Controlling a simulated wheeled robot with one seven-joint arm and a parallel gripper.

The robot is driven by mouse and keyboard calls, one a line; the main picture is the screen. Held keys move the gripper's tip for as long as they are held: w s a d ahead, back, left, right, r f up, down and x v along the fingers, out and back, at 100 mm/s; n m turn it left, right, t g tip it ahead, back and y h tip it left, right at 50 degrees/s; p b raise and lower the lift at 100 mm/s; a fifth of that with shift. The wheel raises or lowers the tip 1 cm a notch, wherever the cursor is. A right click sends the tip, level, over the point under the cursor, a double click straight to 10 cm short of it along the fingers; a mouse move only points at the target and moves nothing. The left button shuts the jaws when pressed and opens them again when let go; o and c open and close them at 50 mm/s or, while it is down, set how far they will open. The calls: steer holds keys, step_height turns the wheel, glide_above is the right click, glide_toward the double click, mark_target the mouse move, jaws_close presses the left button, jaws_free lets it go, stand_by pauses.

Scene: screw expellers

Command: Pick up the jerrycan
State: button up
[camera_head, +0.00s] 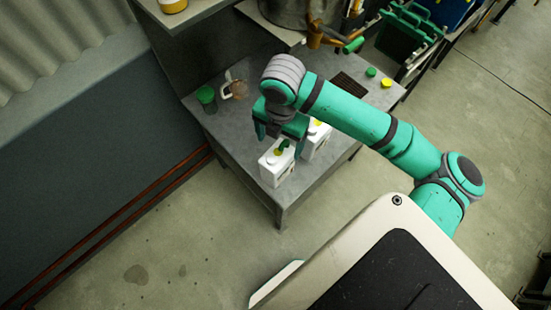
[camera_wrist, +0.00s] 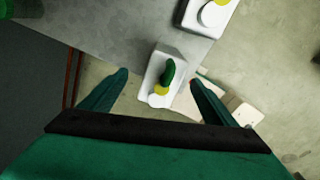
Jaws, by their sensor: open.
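A white jerrycan (camera_head: 273,172) with a green handle or spout and a yellow part on top stands upright at the near corner of the grey table (camera_head: 238,152). A second white jerrycan (camera_head: 318,142) with a yellow top stands just behind it to the right. My gripper (camera_head: 281,143) is open and points down over the nearer can. In the wrist view, the nearer jerrycan (camera_wrist: 165,62) shows between my open fingers (camera_wrist: 158,78), with a gap on each side. The second can (camera_wrist: 207,16) is at the top right there. Neither can is gripped.
A green jar (camera_head: 206,97) and a white mug-like item (camera_head: 226,90) stand at the table's left back. A dark grate (camera_head: 350,83) and small green and yellow caps (camera_head: 386,83) lie at the right back. A metal machine overhangs the rear. Open floor lies in front.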

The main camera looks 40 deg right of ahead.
mark_target(281, 155)
steer(key=shift+s+f, duration=0.2)
steer(key=shift+f, duration=1.55)
steer(key=shift+s+f, duration=0.2)
steer(key=shift+f, duration=1.5)
steer(key=c, duration=2)
steer(key=shift+r, duration=0.1)
